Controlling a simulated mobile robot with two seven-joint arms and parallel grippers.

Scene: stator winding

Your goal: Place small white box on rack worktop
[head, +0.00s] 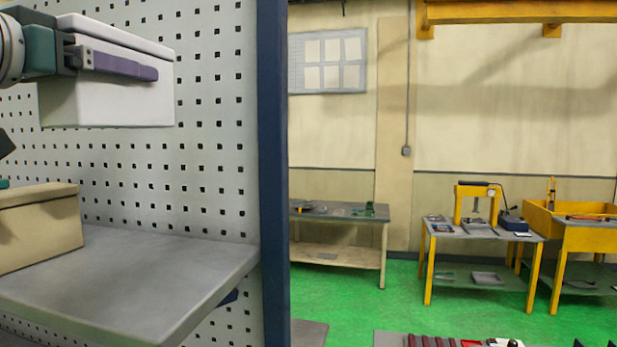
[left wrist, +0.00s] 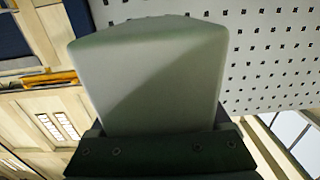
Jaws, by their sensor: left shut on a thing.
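The small white box (head: 105,101) is in my left gripper (head: 118,66), at the upper left of the head view. One purple-padded finger lies along its near side; the other finger is hidden behind the box. The box is held in the air above the grey rack worktop (head: 170,285), apart from it, in front of the perforated panel. In the left wrist view the box (left wrist: 150,75) fills the middle, between the fingers. My right gripper is not clearly visible.
A beige box (head: 38,228) stands on the left part of the worktop. The worktop's right part is bare. A perforated panel (head: 205,150) rises behind it, with a dark blue post (head: 273,170) at the right. Workbenches stand farther off across the green floor.

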